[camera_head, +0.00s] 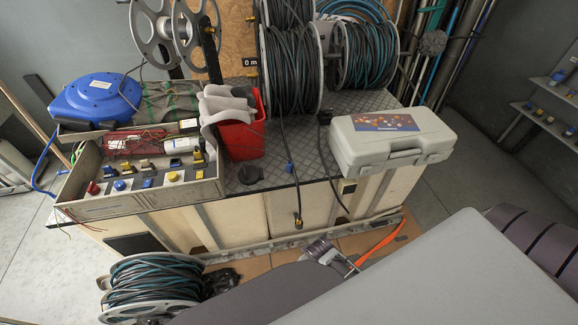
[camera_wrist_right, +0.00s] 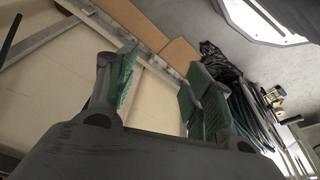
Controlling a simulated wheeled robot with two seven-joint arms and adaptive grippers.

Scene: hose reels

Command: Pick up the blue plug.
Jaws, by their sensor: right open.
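A small blue plug (camera_head: 289,167) stands on the dark checkered bench top, near its front edge, between the red bin and the grey case. It does not show in the right wrist view. My right gripper (camera_wrist_right: 160,90) is open, with its green-padded fingers apart and nothing between them. It faces the bench's pale front panels and the floor beside them, away from the plug. My left gripper is in neither view.
A grey case (camera_head: 388,145) stands right of the plug and a red bin (camera_head: 241,135) left of it. Hose reels (camera_head: 290,65) stand behind. A black hose hangs over the front edge near the plug. A tray (camera_head: 140,203) of connectors lies left. A reel (camera_head: 150,285) sits on the floor.

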